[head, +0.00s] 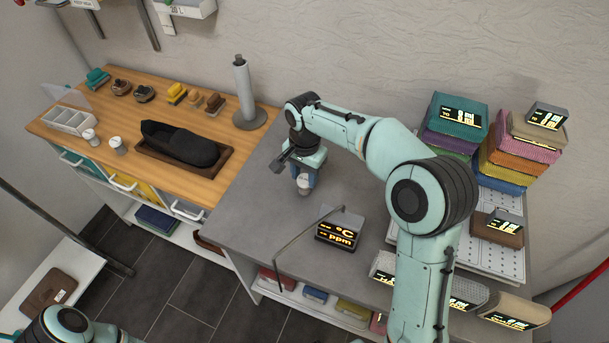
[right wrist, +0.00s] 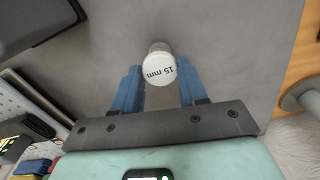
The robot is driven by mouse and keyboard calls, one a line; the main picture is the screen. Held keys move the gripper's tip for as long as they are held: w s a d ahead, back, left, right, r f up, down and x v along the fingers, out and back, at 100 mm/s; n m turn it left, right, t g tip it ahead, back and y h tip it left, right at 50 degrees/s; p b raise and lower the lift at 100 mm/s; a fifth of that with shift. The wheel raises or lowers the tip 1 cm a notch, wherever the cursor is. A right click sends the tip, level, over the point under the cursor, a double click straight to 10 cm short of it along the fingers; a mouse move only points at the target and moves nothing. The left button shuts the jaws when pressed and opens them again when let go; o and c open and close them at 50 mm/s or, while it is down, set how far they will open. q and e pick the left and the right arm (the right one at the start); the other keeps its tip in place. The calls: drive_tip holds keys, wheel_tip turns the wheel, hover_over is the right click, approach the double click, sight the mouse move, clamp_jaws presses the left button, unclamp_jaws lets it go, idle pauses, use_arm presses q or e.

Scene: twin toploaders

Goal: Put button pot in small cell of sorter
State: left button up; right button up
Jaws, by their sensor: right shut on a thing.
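My right gripper (head: 305,177) is over the grey worktop and shut on a small pot with a white lid (head: 304,190). In the right wrist view the lid of this button pot (right wrist: 159,69) reads "15 mm" and lies between the blue fingertips (right wrist: 160,80). I cannot tell whether the pot touches the worktop. The white sorter (head: 68,121), a tray with several cells, sits at the left end of the wooden top. Two more white-lidded pots (head: 90,137) (head: 119,146) stand beside it. My left gripper is out of view; only part of my left arm shows at bottom left.
A dark shoe lies in a brown tray (head: 223,161) on the wooden top (head: 140,97), with a grey post (head: 243,93) to its right. A display box (head: 340,228) and a bent thin rod stand on the grey worktop (head: 250,195). Stacked colored cloths (head: 455,122) are at right.

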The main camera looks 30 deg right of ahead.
drive_tip(key=shift+f, duration=0.25)
drive_tip(key=shift+f, duration=0.15)
drive_tip(key=o, duration=1.1)
drive_tip(key=shift+c, duration=0.2)
